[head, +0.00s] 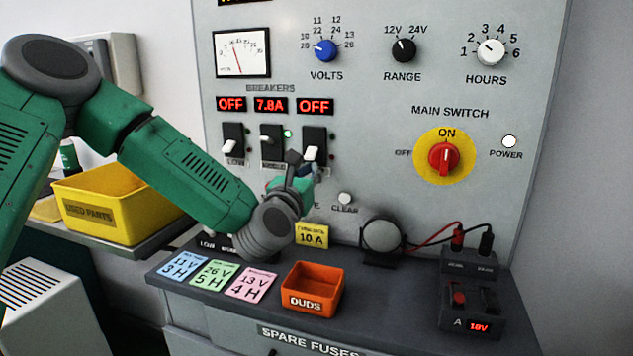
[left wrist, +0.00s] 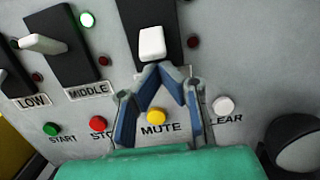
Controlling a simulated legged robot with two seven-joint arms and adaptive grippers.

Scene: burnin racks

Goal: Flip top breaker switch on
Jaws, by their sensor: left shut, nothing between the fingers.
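The third breaker from the left (head: 314,138) is a black block with a white lever pointing down; the display above it reads OFF. Its label is hidden behind my gripper. In the left wrist view its white lever (left wrist: 151,42) stands just above my fingertips. My left gripper (head: 294,160) is shut and empty, right in front of the lower part of this breaker. In the left wrist view the tips of the left gripper (left wrist: 160,70) meet just below the lever; I cannot tell whether they touch it.
The middle breaker (left wrist: 68,45) has a lit green lamp and reads 7.8A. The low breaker (head: 233,137) reads OFF. Start, stop, mute and clear buttons (left wrist: 224,105) lie below. An orange duds bin (head: 312,289) and colored cards stand on the ledge. A red main switch (head: 444,157) is right.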

